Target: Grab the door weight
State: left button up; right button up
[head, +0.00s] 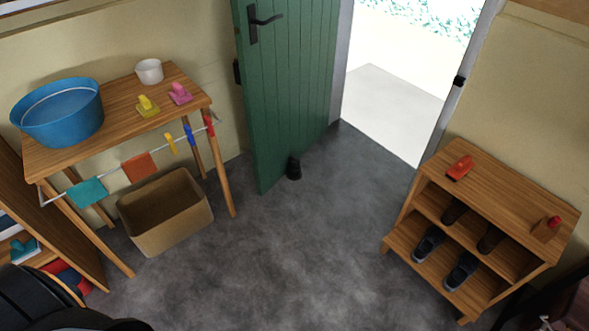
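The door weight (293,168) looks like a small black object with a rounded top. It stands upright on the grey floor, close against the lower part of the open green door (290,85). Whether it touches the door I cannot tell. Neither of my grippers shows in the head view. Nothing holds the weight.
At left, a wooden table (122,108) bears a blue tub (60,125), a white pot (149,71) and clips. A cardboard box (165,240) stands beneath its front edge. At right is a wooden shoe rack (505,193). The floor between them is clear.

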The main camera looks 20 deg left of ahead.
aim_at(293, 172)
jog(key=z, duration=0.85)
jog(key=i+j+z, duration=0.1)
jog(key=z, duration=0.8)
jog(key=j+z, duration=0.1)
jog(key=z, duration=0.75)
jog(key=j+z, duration=0.15)
jog(key=z, duration=0.3)
jog(key=k+j+z, duration=0.1)
jog(key=j+z, duration=0.3)
jog(key=k+j+z, duration=0.15)
jog(key=j+z, duration=0.3)
jog(key=k+j+z, duration=0.2)
jog(key=z, duration=0.2)
jog(key=k+j+z, duration=0.25)
jog(key=z, duration=0.2)
jog(key=k+j+z, duration=0.1)
jog(key=k+z, duration=0.3)
jog(key=k+j+z, duration=0.15)
jog(key=k+z, duration=1.1)
jog(key=k+l+z, duration=0.25)
jog(key=z, duration=0.2)
